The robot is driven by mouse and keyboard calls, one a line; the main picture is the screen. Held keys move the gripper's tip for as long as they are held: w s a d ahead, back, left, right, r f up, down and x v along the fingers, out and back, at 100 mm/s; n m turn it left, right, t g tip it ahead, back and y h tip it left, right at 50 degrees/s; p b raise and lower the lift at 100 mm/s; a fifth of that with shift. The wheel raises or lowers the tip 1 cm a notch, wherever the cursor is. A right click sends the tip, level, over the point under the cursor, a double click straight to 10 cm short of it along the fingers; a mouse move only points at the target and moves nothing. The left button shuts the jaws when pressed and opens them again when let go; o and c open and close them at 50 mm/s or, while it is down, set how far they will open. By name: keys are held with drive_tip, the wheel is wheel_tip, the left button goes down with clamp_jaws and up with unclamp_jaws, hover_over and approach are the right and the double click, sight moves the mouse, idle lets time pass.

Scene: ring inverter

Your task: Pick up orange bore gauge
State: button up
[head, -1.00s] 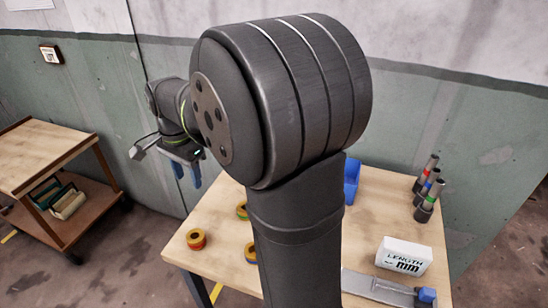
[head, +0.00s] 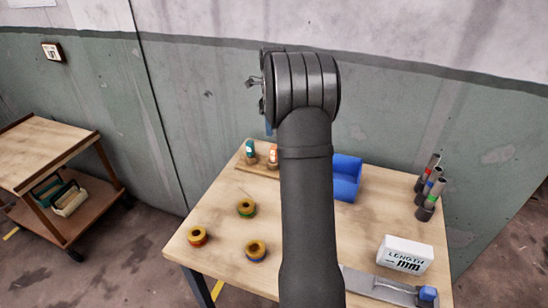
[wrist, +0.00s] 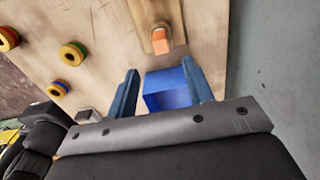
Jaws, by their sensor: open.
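The orange bore gauge (head: 273,153) stands on a wooden stand (head: 243,165) at the back of the table, partly hidden by my arm in the head view. In the wrist view the orange gauge (wrist: 160,41) lies just beyond the fingertips, roughly centred between them. My gripper (wrist: 159,67) is open and empty, its two blue fingers spread apart. In the head view most of it is hidden behind my arm, with only a bit of blue finger showing above the stand.
A teal-topped gauge (head: 250,151) stands left of the orange one. A blue bin (head: 346,178) is to its right. Several coloured rings (head: 246,208) lie at the table's left. A white LENGTH box (head: 405,255) and dark cylinders (head: 428,200) stand at the right.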

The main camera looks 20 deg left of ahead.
wheel_tip(320, 180, down, 12)
drive_tip(key=shift+d, duration=0.15)
clamp_jaws()
idle(0.5)
drive_tip(key=shift+r, duration=0.1)
